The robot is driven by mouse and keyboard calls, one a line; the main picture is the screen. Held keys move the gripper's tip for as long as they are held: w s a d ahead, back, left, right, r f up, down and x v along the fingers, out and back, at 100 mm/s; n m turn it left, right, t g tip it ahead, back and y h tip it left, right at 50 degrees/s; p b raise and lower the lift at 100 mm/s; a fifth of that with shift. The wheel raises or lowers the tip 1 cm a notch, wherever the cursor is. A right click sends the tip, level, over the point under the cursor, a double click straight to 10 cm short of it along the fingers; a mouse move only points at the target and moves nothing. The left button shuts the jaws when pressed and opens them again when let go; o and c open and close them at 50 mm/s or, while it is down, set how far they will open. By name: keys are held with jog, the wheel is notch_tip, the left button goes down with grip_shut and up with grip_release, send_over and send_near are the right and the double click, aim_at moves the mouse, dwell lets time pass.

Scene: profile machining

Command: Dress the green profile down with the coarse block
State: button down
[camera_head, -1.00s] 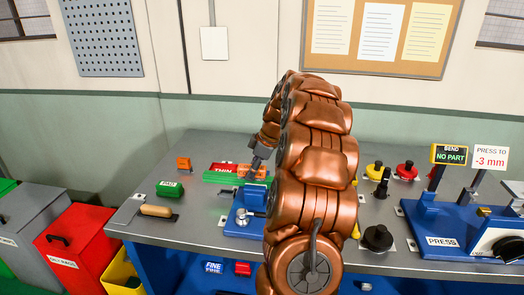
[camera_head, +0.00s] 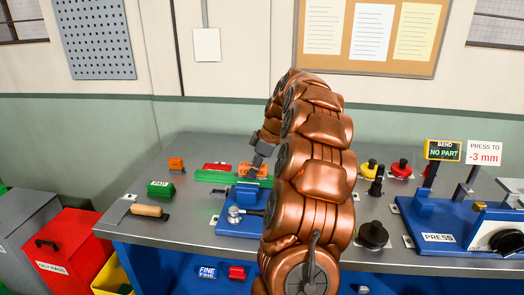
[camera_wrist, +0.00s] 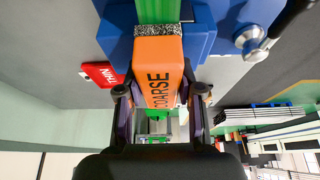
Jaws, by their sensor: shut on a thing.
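My gripper (camera_wrist: 161,92) is shut on the orange block marked COARSE (camera_wrist: 157,60), one finger on each side. The block's speckled grey end (camera_wrist: 157,29) is at the green profile (camera_wrist: 157,10); I cannot tell whether it presses on it. The profile passes between the blue jaws of a vise (camera_wrist: 224,22). In the head view my gripper (camera_head: 257,160) holds the orange block (camera_head: 246,169) over the right part of the green profile (camera_head: 208,178), behind the blue vise (camera_head: 232,227). My arm hides part of the vise area.
A red block marked THIN (camera_wrist: 100,74) lies beside the profile. A green block (camera_head: 160,188), a small orange piece (camera_head: 176,164) and a wooden-handled tool (camera_head: 147,211) lie at the left. A blue press (camera_head: 460,225) stands at the right. The bench's front left is mostly clear.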

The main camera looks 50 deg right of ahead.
jog(key=shift+s+d+f, duration=0.1)
jog(key=shift+s+d, duration=0.1)
jog(key=shift+s, duration=0.1)
jog(key=shift+s+r, duration=0.25)
jog(key=shift+r, duration=0.05)
jog(key=shift+w+d+r, duration=0.15)
jog(key=shift+w+r, duration=0.05)
jog(key=shift+r, duration=1.15)
jog(key=shift+s+r+p, duration=0.1)
jog(key=shift+r+p, duration=0.55)
jog(key=shift+r, duration=2)
jog(key=shift+a+f, duration=0.1)
jog(key=shift+a, duration=0.1)
